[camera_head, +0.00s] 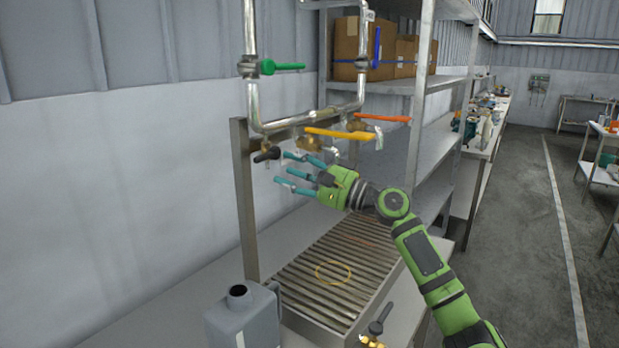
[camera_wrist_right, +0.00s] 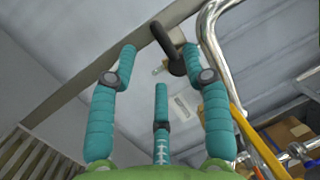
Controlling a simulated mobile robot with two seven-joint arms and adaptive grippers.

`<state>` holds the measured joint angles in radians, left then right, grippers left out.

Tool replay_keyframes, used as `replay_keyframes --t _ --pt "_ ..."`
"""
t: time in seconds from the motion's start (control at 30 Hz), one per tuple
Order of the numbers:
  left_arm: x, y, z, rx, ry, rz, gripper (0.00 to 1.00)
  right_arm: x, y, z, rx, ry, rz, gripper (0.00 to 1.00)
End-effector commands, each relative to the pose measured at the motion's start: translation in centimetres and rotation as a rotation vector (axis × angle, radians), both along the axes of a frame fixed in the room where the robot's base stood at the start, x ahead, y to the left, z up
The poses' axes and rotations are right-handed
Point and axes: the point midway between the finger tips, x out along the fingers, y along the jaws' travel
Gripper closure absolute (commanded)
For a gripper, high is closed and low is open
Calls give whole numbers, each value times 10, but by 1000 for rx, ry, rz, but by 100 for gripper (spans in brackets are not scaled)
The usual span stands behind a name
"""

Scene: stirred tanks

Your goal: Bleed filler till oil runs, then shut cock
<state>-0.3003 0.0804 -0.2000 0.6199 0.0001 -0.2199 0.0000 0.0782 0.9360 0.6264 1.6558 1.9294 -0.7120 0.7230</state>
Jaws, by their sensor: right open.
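A small cock with a black handle (camera_head: 267,155) sits at the lower left of the pipework, under the steel pipe (camera_head: 251,100). My right gripper (camera_head: 290,170) is open just right of it, its teal fingers pointing at it. In the right wrist view the black handle (camera_wrist_right: 166,44) shows beyond and between the open fingertips (camera_wrist_right: 159,52); I cannot tell whether they touch it. No oil is seen running. A yellow lever (camera_head: 338,134) and an orange lever (camera_head: 384,118) are on the lower pipe. My left gripper is not in view.
A green lever (camera_head: 285,66) and a blue lever (camera_head: 377,45) are higher on the pipes. Below is a slatted tray (camera_head: 300,280) with a yellow ring mark. A grey can (camera_head: 243,318) stands at the front left. Another black-handled cock (camera_head: 380,322) is at the front. Shelves (camera_head: 420,100) stand behind.

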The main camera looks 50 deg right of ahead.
Motion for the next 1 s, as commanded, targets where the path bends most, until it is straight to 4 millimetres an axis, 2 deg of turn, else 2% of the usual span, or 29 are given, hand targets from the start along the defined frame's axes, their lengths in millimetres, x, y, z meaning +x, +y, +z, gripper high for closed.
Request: replay_keyframes --t 0.1,0.3,0.73,1.0 --pt "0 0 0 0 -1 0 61 -18 -5 -5 1 1 -2 51" --pt "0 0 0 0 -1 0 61 -36 -11 -8 0 0 -2 51" --pt "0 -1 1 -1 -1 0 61 -40 -11 -8 -1 0 -1 51" --pt "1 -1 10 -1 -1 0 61 -50 -2 -2 -1 0 0 51"
